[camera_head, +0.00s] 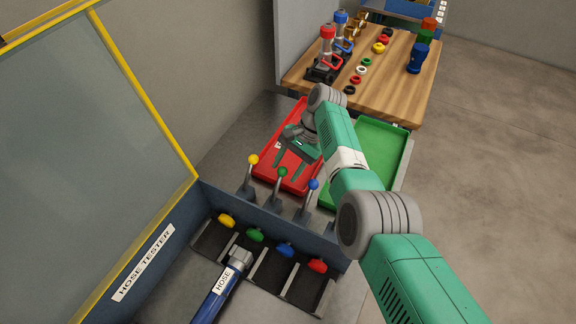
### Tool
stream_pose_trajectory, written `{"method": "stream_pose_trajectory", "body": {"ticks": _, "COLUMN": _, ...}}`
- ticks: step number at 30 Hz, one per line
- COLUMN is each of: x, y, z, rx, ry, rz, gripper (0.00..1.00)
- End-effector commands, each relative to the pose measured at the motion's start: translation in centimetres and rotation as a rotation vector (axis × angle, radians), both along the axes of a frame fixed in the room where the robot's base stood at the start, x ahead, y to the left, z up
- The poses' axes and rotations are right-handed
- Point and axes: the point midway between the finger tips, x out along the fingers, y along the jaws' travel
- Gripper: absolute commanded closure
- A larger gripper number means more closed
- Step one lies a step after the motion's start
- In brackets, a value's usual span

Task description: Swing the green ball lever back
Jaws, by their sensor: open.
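The green ball lever (282,172) stands in a row on the blue hose tester wall, between the yellow ball lever (253,160) and the blue ball lever (314,184). Its rod leans slightly to the right in the picture. My gripper (287,164) is open, with its green fingers just above and behind the green ball in the picture. It appears over the red tray. I cannot tell whether the fingers touch the ball or how far apart they are in depth.
The red tray (270,172) and green tray (384,133) lie behind the levers. A hose (218,294) and colored handles sit in the tester's front bays. A wooden table (405,88) with pumps and rings stands farther back. My arm covers the right side.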

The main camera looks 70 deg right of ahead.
Motion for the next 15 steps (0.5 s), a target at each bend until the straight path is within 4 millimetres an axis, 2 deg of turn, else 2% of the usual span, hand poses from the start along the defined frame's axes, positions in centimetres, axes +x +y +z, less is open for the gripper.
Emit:
{"method": "stream_pose_trajectory", "body": {"ticks": 5, "x": -0.2, "y": -0.3, "z": 0.6, "rx": -0.001, "ry": -0.001, "rz": -0.001, "gripper": 0.52}}
{"method": "stream_pose_trajectory", "body": {"ticks": 15, "x": -2.2, "y": -3.0, "z": 5.8, "rx": -0.002, "ry": -0.001, "rz": -0.001, "gripper": 0.52}}
